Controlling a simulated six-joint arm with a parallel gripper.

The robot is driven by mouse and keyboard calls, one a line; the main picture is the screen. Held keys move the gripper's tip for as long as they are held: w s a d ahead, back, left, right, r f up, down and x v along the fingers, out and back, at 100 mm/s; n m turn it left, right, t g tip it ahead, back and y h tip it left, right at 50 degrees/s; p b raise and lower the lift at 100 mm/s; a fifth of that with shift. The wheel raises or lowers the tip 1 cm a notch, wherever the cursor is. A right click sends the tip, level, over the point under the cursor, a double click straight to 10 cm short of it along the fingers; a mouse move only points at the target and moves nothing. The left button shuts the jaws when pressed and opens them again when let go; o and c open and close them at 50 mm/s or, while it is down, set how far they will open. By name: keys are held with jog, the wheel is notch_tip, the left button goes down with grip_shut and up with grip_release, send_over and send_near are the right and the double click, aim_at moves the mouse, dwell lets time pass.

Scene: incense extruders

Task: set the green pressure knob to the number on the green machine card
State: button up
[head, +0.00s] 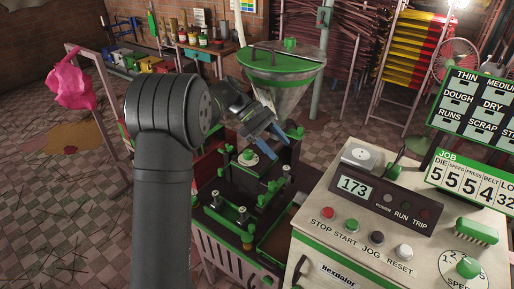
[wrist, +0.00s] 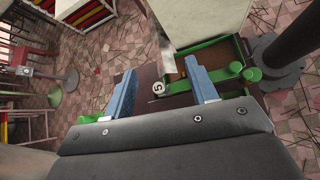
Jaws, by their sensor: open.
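A green knob (head: 248,154) on a white round dial sits on top of the dark machine body in the head view; its label and setting are too small to read, so I cannot confirm it is the pressure knob. My gripper (head: 266,137) is open and empty above and to the right of it. The green-headed JOB card (head: 468,178) stands at the right and appears to read 5 under PRESS.
A metal hopper (head: 285,80) with a green lid stands behind my gripper. A cream control cabinet (head: 345,225) at the right carries a 173 display, several buttons and another green knob (head: 468,267) marked SPEED. Green posts and brackets (head: 238,213) surround the machine's front.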

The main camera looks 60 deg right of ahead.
jog(key=w+a+r+m+t+h, duration=0.1)
jog(key=w+a+r+m+t, duration=0.15)
jog(key=w+m+t, duration=0.35)
jog(key=m+t+h, duration=0.2)
jog(key=m+t, duration=0.3)
jog(key=t, duration=0.1)
send_near(248, 152)
jog(key=x, duration=0.9)
jog(key=c, duration=1)
